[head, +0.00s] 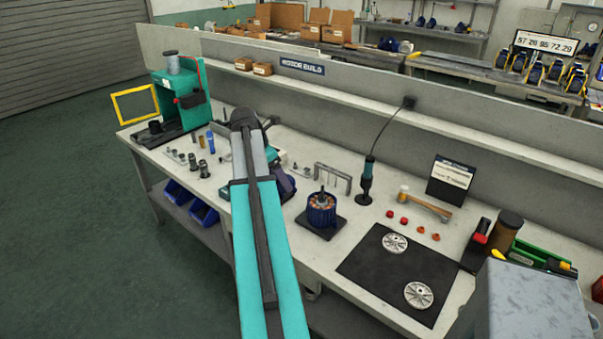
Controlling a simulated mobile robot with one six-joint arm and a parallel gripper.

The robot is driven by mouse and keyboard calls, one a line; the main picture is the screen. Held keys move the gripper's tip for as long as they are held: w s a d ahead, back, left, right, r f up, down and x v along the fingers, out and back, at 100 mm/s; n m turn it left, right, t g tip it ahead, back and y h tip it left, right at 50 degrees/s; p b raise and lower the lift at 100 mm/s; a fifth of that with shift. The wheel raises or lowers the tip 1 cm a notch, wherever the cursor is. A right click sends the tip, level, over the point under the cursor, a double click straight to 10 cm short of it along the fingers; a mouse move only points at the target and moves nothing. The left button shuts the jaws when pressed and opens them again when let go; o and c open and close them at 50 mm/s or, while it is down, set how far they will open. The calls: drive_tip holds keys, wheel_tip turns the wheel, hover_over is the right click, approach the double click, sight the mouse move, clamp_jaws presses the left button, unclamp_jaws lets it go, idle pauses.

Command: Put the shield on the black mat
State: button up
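The black mat (374,283) lies flat on the right part of the bench. Two round, silver, spoked discs that look like end shields lie on it: one shield (395,243) near its far edge and another shield (418,295) near its right side. They are apart from each other. I cannot tell which one the task means. My arm rises from the bottom centre and ends over the left-middle of the bench, well left of the mat. My gripper is hidden behind the arm, so its fingers and any held thing cannot be made out.
A wound motor stator (321,211) on a dark base stands left of the mat. A green press (182,95) stands far left. Bins and a grey box (530,305) crowd the right.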

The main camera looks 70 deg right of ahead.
drive_tip(key=w+a+f+b, duration=0.1)
drive_tip(key=w+a+f, duration=0.1)
drive_tip(key=w+a, duration=1)
drive_tip(key=w+a+f+b, duration=0.1)
drive_tip(key=w+a+f, duration=0.1)
drive_tip(key=w+a, duration=1)
drive_tip(key=w+a+f+b, duration=0.1)
drive_tip(key=w+a, duration=0.1)
drive_tip(key=a, duration=1.6)
drive_tip(key=w+a+f, duration=0.1)
drive_tip(key=w+a, duration=0.1)
drive_tip(key=a, duration=1.6)
drive_tip(key=shift+a+m+b, duration=0.2)
drive_tip(key=shift+m+b, duration=0.1)
drive_tip(key=shift+b, duration=0.1)
drive_tip(key=shift+w+d+f, duration=0.1)
